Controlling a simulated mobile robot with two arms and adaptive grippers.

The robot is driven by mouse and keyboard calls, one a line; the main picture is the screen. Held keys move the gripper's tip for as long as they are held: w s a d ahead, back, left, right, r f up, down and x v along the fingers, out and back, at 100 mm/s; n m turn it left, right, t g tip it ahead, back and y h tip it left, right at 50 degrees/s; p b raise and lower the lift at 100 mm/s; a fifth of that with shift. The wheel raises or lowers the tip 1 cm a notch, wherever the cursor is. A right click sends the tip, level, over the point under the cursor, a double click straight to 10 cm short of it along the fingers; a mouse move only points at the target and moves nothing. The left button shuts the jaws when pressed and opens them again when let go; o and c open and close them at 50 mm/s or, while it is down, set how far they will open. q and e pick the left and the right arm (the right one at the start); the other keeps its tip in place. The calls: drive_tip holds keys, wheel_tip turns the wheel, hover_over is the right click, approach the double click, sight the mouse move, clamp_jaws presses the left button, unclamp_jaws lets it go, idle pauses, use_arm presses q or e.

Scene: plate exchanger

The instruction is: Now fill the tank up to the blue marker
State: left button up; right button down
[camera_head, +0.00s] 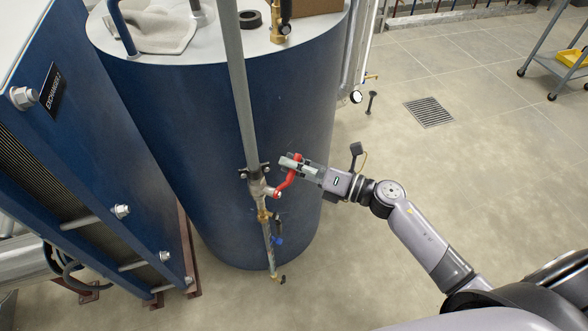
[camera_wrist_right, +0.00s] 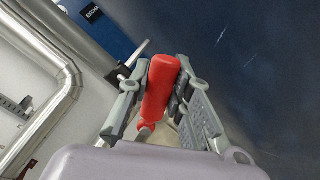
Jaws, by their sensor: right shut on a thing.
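The tank (camera_head: 160,130) is a large dark blue cylinder with a pale top. A grey pipe (camera_head: 237,90) runs down its front to a valve (camera_head: 258,187) with a red lever handle (camera_head: 286,182). Below the valve hangs a thin clear tube (camera_head: 268,248) with a small blue marker (camera_head: 277,240) on it. The liquid level is too small to tell. My right gripper (camera_head: 293,163) is shut on the red handle. In the right wrist view the red handle (camera_wrist_right: 160,85) sits between both fingers. My left gripper is not in view.
A blue plate exchanger (camera_head: 90,150) stands close on the tank's left. A cloth (camera_head: 155,28), black tape roll (camera_head: 250,19) and brass fitting (camera_head: 279,22) are on the tank top. A floor drain (camera_head: 429,112) and a cart (camera_head: 560,66) lie right. The floor between is mostly clear.

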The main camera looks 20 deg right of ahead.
sight(288, 177)
drive_tip(key=n, duration=0.1)
drive_tip(key=s+a+r+n+b, duration=0.1)
drive_tip(key=n, duration=0.1)
drive_tip(key=shift+s+r+n, duration=0.15)
drive_tip(key=shift+r+n, duration=0.05)
drive_tip(key=shift+n, duration=0.1)
drive_tip(key=shift+s+a+r+n+b, duration=0.25)
drive_tip(key=shift+a+n, duration=0.05)
drive_tip(key=shift+n, duration=0.35)
drive_tip(key=shift+s+a+r+n+b, duration=0.25)
drive_tip(key=shift+a+n, duration=0.05)
drive_tip(key=shift+n, duration=0.35)
drive_tip(key=c, duration=1.4)
unclamp_jaws()
drive_tip(key=shift+s, duration=0.1)
drive_tip(key=v, duration=1.2)
